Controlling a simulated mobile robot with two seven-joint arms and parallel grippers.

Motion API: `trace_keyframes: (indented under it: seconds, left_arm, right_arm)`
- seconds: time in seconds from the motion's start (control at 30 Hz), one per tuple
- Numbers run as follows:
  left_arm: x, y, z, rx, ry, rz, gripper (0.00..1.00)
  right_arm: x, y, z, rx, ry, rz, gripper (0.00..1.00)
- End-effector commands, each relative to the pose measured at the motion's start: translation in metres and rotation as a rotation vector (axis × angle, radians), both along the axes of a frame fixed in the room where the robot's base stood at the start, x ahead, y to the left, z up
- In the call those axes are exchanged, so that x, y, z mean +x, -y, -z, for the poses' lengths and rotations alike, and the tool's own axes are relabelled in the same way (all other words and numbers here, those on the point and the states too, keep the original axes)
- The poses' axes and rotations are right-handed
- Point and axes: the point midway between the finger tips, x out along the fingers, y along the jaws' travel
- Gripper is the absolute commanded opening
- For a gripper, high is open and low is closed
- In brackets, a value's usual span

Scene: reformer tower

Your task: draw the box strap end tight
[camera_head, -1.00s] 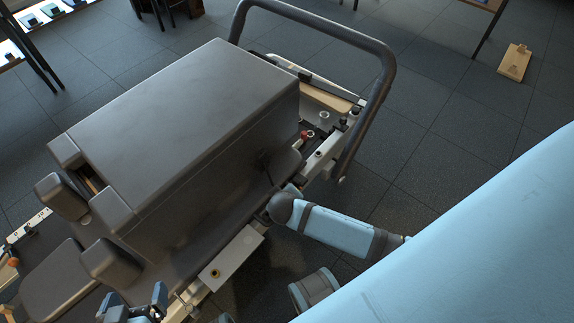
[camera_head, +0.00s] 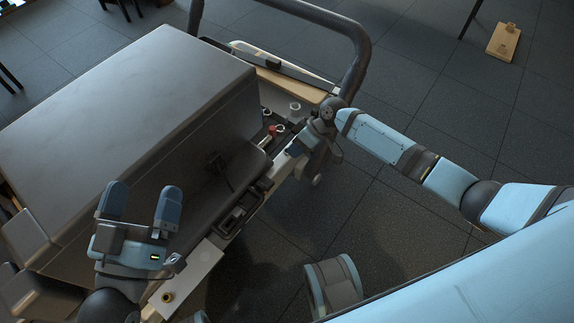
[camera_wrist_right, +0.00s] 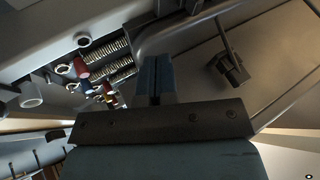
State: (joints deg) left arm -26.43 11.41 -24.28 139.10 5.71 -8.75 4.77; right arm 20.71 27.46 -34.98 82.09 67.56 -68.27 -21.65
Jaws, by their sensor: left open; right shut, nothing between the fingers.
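A large dark grey box (camera_head: 110,90) sits on the reformer. A thin black strap-like piece (camera_head: 222,172) hangs at its near side; I cannot tell for certain whether it is the strap end. A dark strap-like piece with a small block (camera_wrist_right: 230,62) also shows in the right wrist view, apart from my fingers. My left gripper (camera_head: 141,192) is open and empty, in front of the box's near side. My right gripper (camera_head: 296,149) is shut and empty over the frame rail, right of the box; its blue fingers (camera_wrist_right: 155,72) are together in the right wrist view.
The reformer's dark tubular bar (camera_head: 360,50) arches behind the box. Springs (camera_wrist_right: 108,58) with coloured ends lie left of my right fingers. A black rectangular fitting (camera_head: 238,214) sits along the near rail. Dark floor is clear at the right, apart from a small wooden board (camera_head: 503,42).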

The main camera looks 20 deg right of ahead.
Motion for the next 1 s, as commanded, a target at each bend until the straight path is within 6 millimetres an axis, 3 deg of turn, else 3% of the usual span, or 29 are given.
trace_keyframes:
  seconds: [0.5,0.7,1.0]
  left_arm:
    - [0.004,0.005,0.058,0.079,-0.154,0.047,0.96]
    - [0.004,0.006,0.068,0.099,-0.188,0.059,0.96]
    - [0.004,0.006,0.071,0.106,-0.204,0.065,0.96]
  right_arm:
    - [0.005,-0.059,0.081,0.001,-0.001,0.000,0.00]
    - [-0.011,-0.082,0.079,-0.001,0.000,-0.001,0.00]
    - [-0.018,-0.092,0.077,-0.001,-0.001,0.002,0.00]
